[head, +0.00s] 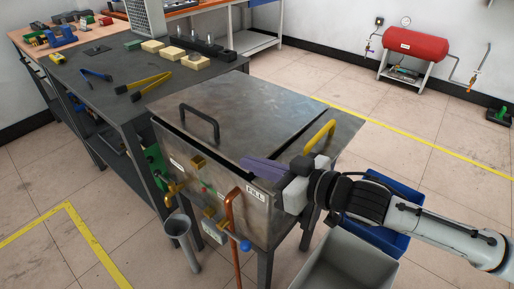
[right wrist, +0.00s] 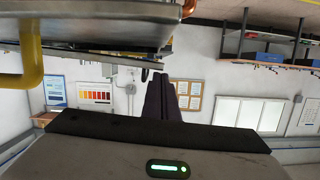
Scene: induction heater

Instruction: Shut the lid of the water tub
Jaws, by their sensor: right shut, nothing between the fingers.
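The water tub (head: 225,195) is a steel box on legs in the middle of the head view. Its flat metal lid (head: 255,110) lies over the top with a black handle (head: 200,122) near its left edge. A dark gap shows under the lid's front edge, so it looks slightly raised. My right gripper (head: 250,168) has purple fingers, shut and empty, at the tub's front upper edge near the lid's front corner. I cannot tell whether they touch. In the right wrist view the fingers (right wrist: 160,97) are together beside a metal edge (right wrist: 110,30). My left gripper is not in view.
A yellow handle (head: 320,136) stands on the tub's right side. Pipes and a blue-knobbed valve (head: 244,244) stick out in front. A dark workbench (head: 115,110) with tongs and blocks adjoins at the left. A grey bin (head: 345,265) and blue crate (head: 385,235) stand below my right arm.

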